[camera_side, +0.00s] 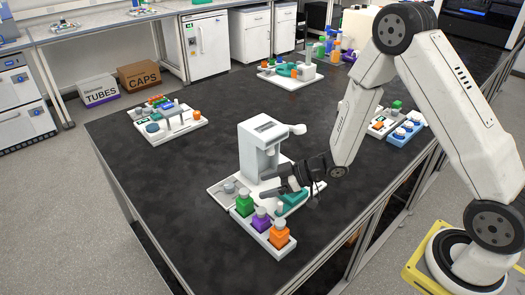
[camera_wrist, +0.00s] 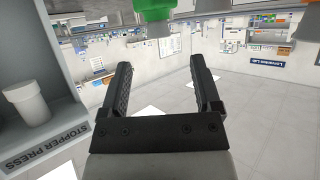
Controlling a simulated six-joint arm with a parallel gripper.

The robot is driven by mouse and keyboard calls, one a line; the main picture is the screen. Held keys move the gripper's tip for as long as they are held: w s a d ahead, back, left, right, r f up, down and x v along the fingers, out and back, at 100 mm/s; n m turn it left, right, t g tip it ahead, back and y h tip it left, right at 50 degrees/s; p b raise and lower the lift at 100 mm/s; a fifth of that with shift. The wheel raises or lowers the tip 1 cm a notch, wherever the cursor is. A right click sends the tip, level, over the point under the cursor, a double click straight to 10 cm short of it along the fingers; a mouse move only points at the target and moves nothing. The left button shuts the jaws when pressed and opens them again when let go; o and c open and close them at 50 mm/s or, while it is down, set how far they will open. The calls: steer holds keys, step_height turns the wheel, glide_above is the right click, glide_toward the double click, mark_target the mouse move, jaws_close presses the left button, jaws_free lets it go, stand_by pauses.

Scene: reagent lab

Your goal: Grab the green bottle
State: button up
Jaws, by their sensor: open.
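The green bottle (camera_side: 244,205) stands upright in a white rack (camera_side: 250,228) on the dark bench, at the rack's far left end, with a grey top. My gripper (camera_side: 266,182) is open, its fingers reaching leftward, to the right of the green bottle and slightly higher in the side view. The jaws look empty and apart from the bottle. In the wrist view, both fingers of my gripper (camera_wrist: 148,63) are spread with nothing between them. A green piece (camera_wrist: 152,10), likely the bottle, is cut by the top edge beyond the fingers.
A purple bottle (camera_side: 261,221) and an orange bottle (camera_side: 279,236) share the rack. The white stopper press (camera_side: 254,150) stands close behind my gripper; it fills the left of the wrist view (camera_wrist: 62,60). A teal piece (camera_side: 292,202) lies beside the rack.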

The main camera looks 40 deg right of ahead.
mark_target(246, 191)
steer(key=shift+x, duration=3.2)
steer(key=shift+d, duration=0.1)
jaws_close()
